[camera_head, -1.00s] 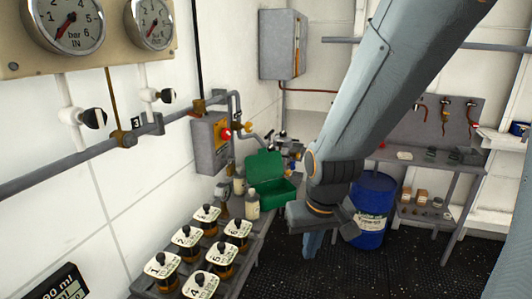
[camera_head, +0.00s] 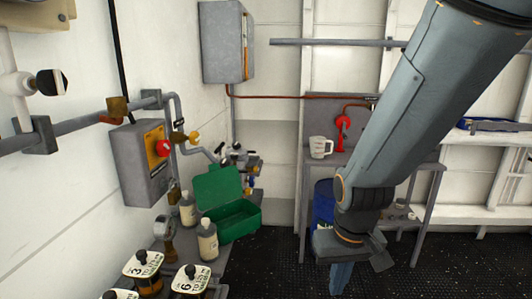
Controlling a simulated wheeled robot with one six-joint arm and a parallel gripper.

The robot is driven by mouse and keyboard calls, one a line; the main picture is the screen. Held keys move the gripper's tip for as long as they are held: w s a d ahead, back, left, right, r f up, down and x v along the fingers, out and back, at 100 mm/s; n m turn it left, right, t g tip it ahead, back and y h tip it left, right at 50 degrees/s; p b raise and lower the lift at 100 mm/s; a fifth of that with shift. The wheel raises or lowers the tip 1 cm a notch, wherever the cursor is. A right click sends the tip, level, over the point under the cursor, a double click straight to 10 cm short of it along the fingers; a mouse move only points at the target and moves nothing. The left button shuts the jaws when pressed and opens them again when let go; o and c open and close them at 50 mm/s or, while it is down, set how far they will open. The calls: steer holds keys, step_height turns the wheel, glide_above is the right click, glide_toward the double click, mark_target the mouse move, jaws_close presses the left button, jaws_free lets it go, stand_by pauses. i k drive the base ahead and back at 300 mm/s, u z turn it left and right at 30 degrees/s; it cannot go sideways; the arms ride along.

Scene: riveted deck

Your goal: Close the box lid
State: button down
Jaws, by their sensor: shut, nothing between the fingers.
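A green box (camera_head: 236,222) stands on the grey bench at the left of centre. Its green lid (camera_head: 216,188) is raised and leans back on the far left side, so the box is open. The inside of the box is only partly seen. My gripper (camera_head: 381,258) hangs at the end of my arm, to the right of the box in the picture and clear of it. It is shut and empty, and its fingertips are small and hard to make out.
Two pale bottles (camera_head: 207,241) (camera_head: 187,210) stand just left of the box. Several labelled jars (camera_head: 143,264) are on the near bench. Pipe fittings (camera_head: 242,158) lie behind the box. A white mug (camera_head: 320,147) sits on the far bench. Dark floor (camera_head: 281,260) between box and arm is clear.

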mark_target(218, 187)
steer(key=z, duration=0.5)
steer(key=i, duration=1.3)
steer(key=u, duration=0.3)
